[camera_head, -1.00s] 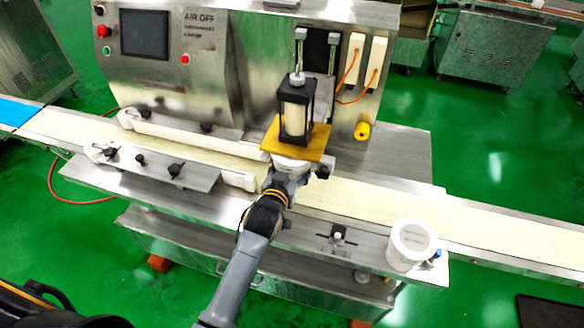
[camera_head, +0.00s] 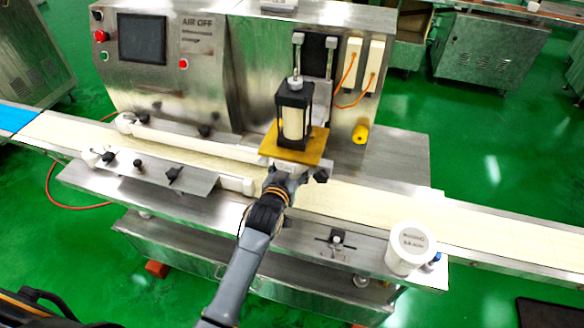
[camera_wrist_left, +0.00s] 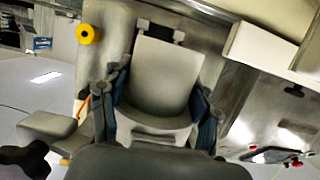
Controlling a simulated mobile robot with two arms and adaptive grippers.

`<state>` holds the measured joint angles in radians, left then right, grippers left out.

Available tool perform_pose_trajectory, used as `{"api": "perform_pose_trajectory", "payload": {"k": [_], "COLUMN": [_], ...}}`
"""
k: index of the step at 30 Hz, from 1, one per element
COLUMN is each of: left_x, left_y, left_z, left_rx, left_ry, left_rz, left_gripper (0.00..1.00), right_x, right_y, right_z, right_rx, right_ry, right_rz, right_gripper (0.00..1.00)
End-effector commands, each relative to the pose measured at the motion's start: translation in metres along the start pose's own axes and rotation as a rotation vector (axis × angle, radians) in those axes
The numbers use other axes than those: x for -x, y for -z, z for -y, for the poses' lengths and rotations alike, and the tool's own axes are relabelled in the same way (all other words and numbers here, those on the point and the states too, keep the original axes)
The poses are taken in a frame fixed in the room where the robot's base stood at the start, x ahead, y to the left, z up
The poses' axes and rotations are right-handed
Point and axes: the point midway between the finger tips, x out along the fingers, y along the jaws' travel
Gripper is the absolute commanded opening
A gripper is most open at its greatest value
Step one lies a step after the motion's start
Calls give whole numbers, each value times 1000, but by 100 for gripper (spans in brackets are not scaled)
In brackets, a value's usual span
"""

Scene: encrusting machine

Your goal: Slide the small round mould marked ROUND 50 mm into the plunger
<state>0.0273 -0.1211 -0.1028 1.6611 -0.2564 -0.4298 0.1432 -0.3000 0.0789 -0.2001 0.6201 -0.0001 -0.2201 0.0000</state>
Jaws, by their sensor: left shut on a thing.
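The plunger (camera_head: 294,115) is a black frame around a pale cylinder, with a yellow plate (camera_head: 312,150) at its foot. My left gripper (camera_head: 288,172) is just below and in front of the plate, shut on a pale round mould (camera_head: 291,164). In the head view the mould is mostly hidden by the plate and gripper. The left wrist view shows the mould (camera_wrist_left: 160,80) between the two dark fingers of the gripper (camera_wrist_left: 160,105). Its marking is not visible. I cannot tell how far it sits in the plunger. My right gripper is not in view.
A white round container (camera_head: 410,247) with unreadable lettering stands at the right front edge. The pale conveyor belt (camera_head: 480,228) runs under my gripper, with white guide rails (camera_head: 190,140) on the left. A yellow knob (camera_head: 360,134) sticks out right of the plunger.

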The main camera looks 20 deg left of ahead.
Motion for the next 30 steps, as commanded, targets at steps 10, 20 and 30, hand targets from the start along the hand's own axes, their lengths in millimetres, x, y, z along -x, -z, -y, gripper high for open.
{"api": "perform_pose_trajectory", "payload": {"k": [10,20,30], "left_x": [-7,-13,-17], "left_y": [3,5,6], "left_z": [0,0,0], "left_rx": [0,0,1], "left_ry": [0,0,0], "left_rz": [-2,-3,-2], "left_gripper": [2,2,86], "right_x": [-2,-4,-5], "right_y": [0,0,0], "right_z": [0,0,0], "right_rx": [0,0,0], "right_ry": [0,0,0], "right_rz": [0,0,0], "right_gripper": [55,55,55]}}
